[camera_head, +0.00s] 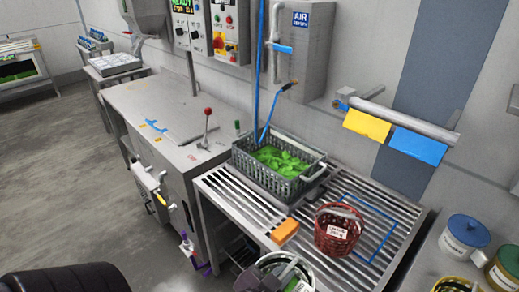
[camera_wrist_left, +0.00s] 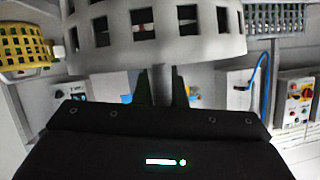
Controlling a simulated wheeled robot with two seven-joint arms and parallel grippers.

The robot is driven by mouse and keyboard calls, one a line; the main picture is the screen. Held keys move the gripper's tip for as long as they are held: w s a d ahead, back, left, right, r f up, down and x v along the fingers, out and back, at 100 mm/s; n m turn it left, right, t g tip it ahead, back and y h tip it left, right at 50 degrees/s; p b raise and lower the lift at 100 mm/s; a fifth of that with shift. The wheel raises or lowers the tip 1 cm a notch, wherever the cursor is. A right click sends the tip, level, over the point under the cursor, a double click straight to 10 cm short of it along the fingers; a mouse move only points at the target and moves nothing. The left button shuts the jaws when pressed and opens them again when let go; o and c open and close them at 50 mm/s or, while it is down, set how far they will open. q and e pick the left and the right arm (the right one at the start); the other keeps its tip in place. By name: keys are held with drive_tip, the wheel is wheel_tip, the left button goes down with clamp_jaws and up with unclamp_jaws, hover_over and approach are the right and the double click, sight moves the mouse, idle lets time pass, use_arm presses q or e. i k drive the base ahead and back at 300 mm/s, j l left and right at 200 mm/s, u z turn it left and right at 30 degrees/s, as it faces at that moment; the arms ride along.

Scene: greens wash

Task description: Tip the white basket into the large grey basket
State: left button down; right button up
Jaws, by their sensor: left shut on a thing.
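The white basket (camera_head: 272,262) is at the bottom of the head view, in front of the slatted steel table, with its lower part cut off by the frame. Something dark and a bit of green show inside it. My left gripper (camera_head: 252,279) is at its left side. In the left wrist view the gripper (camera_wrist_left: 161,90) is shut on a narrow pale part of the white basket (camera_wrist_left: 155,45), whose slotted wall fills the top. The large grey basket (camera_head: 258,176) stands on the table's back left, holding green leaves (camera_head: 280,160). My right gripper is not in view.
A red basket (camera_head: 335,240) with a white label stands right of centre on the slatted table (camera_head: 405,212), partly over a blue outline. An orange block (camera_head: 285,231) lies near the front edge. A blue hose (camera_head: 256,75) hangs behind the grey basket. Lidded tubs (camera_head: 463,236) stand at right.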

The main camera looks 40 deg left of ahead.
sight(283, 174)
drive_tip(key=j, duration=3.85)
drive_tip(key=j+z, duration=0.3)
drive_tip(key=j, duration=0.3)
drive_tip(key=k+j+z, duration=0.15)
drive_tip(key=j+z, duration=0.15)
drive_tip(key=j, duration=0.3)
drive_tip(key=z, duration=1.2)
